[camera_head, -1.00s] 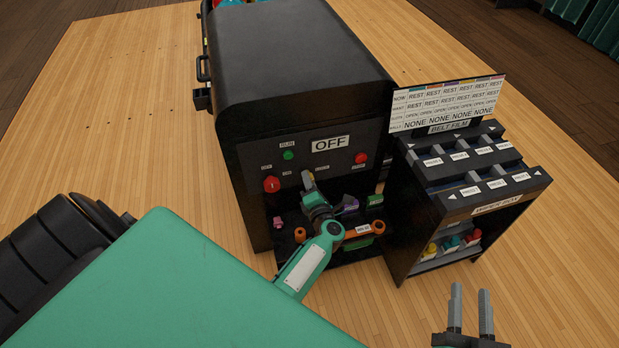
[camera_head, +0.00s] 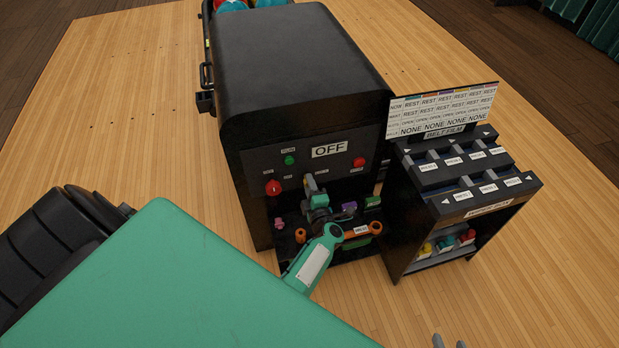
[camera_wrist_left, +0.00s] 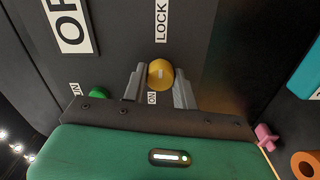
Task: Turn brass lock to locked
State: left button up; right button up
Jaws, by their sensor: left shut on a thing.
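The brass lock (camera_wrist_left: 160,73) is a round yellow knob with a pale mark, on the machine's dark front panel. In the left wrist view it sits between the two grey fingers of my left gripper (camera_wrist_left: 159,88), which is shut on it. A LOCK label (camera_wrist_left: 161,35) lies above the knob in this view and an ON label (camera_wrist_left: 152,98) below it. In the head view my left gripper (camera_head: 311,184) is at the panel and hides the lock. My right gripper (camera_head: 450,342) shows only its two fingertips at the bottom edge, apart and empty.
The panel has an OFF sign (camera_head: 330,149), a green button (camera_head: 289,160), a red knob (camera_head: 273,187) and a red button (camera_head: 358,162). An open bay (camera_head: 290,238) with small coloured parts lies below. A black rack (camera_head: 450,215) stands at the right. Wooden floor surrounds the machine.

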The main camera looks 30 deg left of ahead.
dwell(0.3)
pick_arm(q)
jog(key=o, duration=1)
